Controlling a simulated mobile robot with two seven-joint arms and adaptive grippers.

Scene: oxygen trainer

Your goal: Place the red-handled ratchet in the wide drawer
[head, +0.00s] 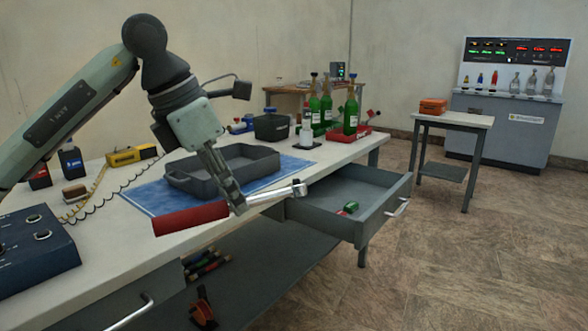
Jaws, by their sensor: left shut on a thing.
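The red-handled ratchet (190,218) has a thick red handle and a silver shaft and head that points right. My left gripper (238,207) is shut on it near where the handle meets the shaft. It holds the ratchet above the front edge of the workbench. The ratchet's head is close to the left side of the open drawer in the picture. The wide grey drawer (384,222) is pulled out at the right end of the bench. A small green and red item (348,208) lies inside it. My right gripper is not in view.
A grey tray (183,183) sits on a blue mat (150,197) behind the gripper. Green bottles (351,112) stand at the bench's far end. A dark blue box (35,252) is at the left. Much of the drawer floor is clear.

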